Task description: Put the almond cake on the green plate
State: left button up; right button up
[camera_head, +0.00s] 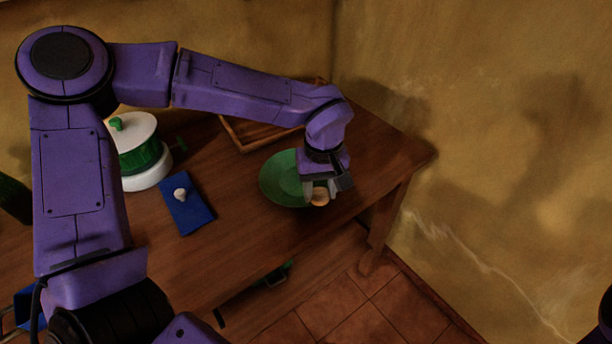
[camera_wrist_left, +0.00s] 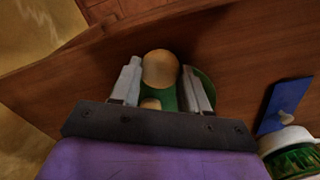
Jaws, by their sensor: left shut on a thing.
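A round tan cake (camera_head: 320,198) sits between the fingers of my left gripper (camera_head: 320,190). My left gripper is shut on it, over the right front edge of the green plate (camera_head: 278,180). In the left wrist view the cake (camera_wrist_left: 160,68) shows between the pale fingertips, with part of the green plate (camera_wrist_left: 205,86) behind. A second small tan piece (camera_wrist_left: 150,104) shows nearer the palm there; I cannot tell what it is. The gripper hides part of the plate, and I cannot tell whether the cake touches it. My right gripper is not in view.
A wooden tray (camera_head: 240,138) lies behind the plate. A blue cloth (camera_head: 184,212) with a small pale object (camera_head: 181,194) on it lies to the left, near a green and white lidded container (camera_head: 140,152). The wooden table's (camera_head: 245,250) front edge and right corner are close to the plate.

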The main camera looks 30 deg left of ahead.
pick_arm(q)
jog(key=s+a+r+n+b, duration=0.15)
jog(key=s+r+n, duration=0.35)
jog(key=n, duration=0.7)
jog(key=n+p, duration=0.3)
jog(key=n, duration=0.9)
send_over(291, 186)
notch_tip(291, 186, down, 8)
jog(key=shift+w+a+r, duration=0.1)
jog(key=shift+a+r, duration=0.05)
jog(key=shift+r, duration=0.05)
notch_tip(291, 186, down, 2)
jog(key=shift+f+p, duration=0.25)
jog(key=shift+p, duration=0.3)
jog(key=shift+f, duration=0.35)
jog(key=o, duration=1)
jog(key=shift+o, duration=0.2)
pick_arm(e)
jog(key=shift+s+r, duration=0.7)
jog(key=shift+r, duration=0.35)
